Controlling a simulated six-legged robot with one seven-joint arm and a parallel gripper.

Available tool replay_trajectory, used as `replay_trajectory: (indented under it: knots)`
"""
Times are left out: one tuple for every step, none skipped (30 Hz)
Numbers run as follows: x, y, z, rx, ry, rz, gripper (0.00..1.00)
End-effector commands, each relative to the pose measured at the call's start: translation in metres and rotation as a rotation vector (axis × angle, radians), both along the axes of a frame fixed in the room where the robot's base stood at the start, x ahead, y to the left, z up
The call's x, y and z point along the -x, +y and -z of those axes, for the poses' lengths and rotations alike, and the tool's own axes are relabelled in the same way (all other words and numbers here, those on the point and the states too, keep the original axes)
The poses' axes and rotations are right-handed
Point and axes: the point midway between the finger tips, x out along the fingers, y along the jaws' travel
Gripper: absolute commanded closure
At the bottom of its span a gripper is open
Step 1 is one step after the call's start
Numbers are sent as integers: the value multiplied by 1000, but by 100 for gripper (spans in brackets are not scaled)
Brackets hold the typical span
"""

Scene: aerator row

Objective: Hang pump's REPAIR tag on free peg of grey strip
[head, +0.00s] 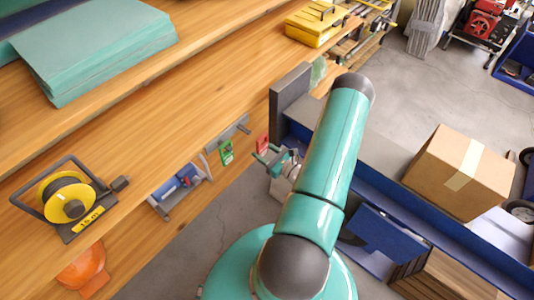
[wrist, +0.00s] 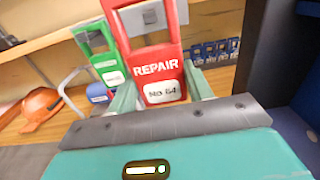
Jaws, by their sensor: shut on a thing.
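The red REPAIR tag (wrist: 158,68), marked No 64, stands upright between the fingers of my gripper (wrist: 161,92), which is shut on its lower part. In the head view the red tag (head: 262,144) shows just ahead of my gripper (head: 275,161), near the shelf edge. The grey strip (head: 236,132) is on the shelf's front edge; part of it (wrist: 142,16) shows behind the tag's top opening. A green tag (head: 226,152) hangs from the strip and appears left of the red one in the wrist view (wrist: 103,57). The pegs are hidden, and I cannot tell whether the red tag touches one.
A blue device (head: 178,183) sits in a grey bracket left of the strip. A dark grey upright panel (head: 290,97) stands right of it. A yellow reel (head: 68,200), an orange hard hat (head: 84,267) and a cardboard box (head: 460,172) are farther off.

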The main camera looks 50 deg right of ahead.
Motion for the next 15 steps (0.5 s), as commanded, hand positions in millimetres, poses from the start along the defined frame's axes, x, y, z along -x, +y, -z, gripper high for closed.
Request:
replay_trajectory:
  knots:
    - [-3, 0, 0, 0, 0, -1, 68]
    - [-5, 0, 0, 0, -1, -1, 68]
    - [-7, 0, 0, 0, -1, 0, 68]
    - [-9, 0, 0, 0, -1, 0, 68]
    - [-11, 0, 0, 0, -1, 0, 68]
    - [-14, 0, 0, 0, -1, 0, 68]
    - [-16, 0, 0, 0, -1, 0, 68]
    - [-18, 1, 0, 1, -1, 0, 68]
    - [-20, 1, 0, 1, -1, -1, 68]
    - [-22, 1, 0, 1, -1, -1, 68]
    - [-23, 1, 0, 1, -1, -1, 68]
    - [-25, 1, 0, 1, -1, -1, 68]
    - [-27, 1, 1, 1, 0, -1, 68]
    - [-28, 1, 1, 1, 0, 0, 68]
    - [-30, 1, 1, 1, 0, 0, 68]
